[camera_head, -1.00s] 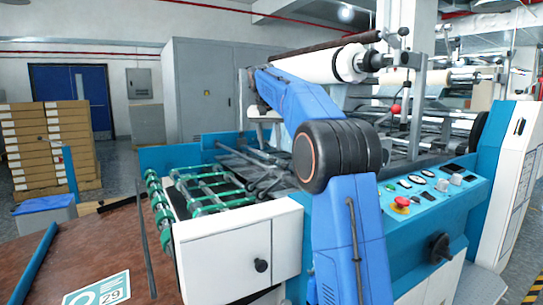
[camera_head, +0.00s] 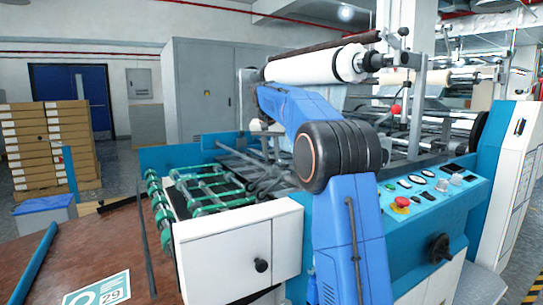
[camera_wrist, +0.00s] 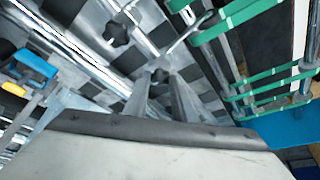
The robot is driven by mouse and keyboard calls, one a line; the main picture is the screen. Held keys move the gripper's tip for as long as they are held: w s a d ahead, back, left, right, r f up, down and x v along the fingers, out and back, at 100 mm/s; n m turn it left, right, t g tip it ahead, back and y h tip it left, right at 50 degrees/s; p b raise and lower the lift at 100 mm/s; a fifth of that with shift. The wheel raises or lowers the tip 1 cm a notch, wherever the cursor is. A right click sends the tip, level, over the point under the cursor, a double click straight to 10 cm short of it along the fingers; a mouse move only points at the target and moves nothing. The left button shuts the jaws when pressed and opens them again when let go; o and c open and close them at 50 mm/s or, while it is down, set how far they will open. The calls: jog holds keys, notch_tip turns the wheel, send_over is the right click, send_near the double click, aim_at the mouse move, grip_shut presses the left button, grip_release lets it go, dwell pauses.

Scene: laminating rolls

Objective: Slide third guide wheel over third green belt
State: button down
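Several green belts (camera_head: 205,184) run over rollers on the feed table at the left of the machine. They also show at the right of the wrist view (camera_wrist: 235,22). In the wrist view the two fingers of my gripper (camera_wrist: 162,90) stand apart with a gap between them. A small dark knob-like part (camera_wrist: 160,75), perhaps a guide wheel, shows at the fingertips; whether they touch it I cannot tell. Another dark lobed knob (camera_wrist: 117,34) lies farther up. The belts are to the right of my gripper. In the head view my arm hides the gripper.
Metal rods (camera_wrist: 60,42) cross the upper left of the wrist view, near a blue and yellow part (camera_wrist: 35,67). A control panel (camera_head: 430,190) with a red button is right of my arm. A white roll (camera_head: 305,68) is above. A brown table (camera_head: 100,250) stands front left.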

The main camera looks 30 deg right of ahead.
jog(key=shift+w, duration=2.3)
jog(key=c, duration=1.5)
grip_release()
jog(key=shift+r, duration=0.1)
jog(key=v, duration=1.7)
jog(key=shift+s+a+r, duration=0.1)
jog(key=shift+s+a, duration=0.1)
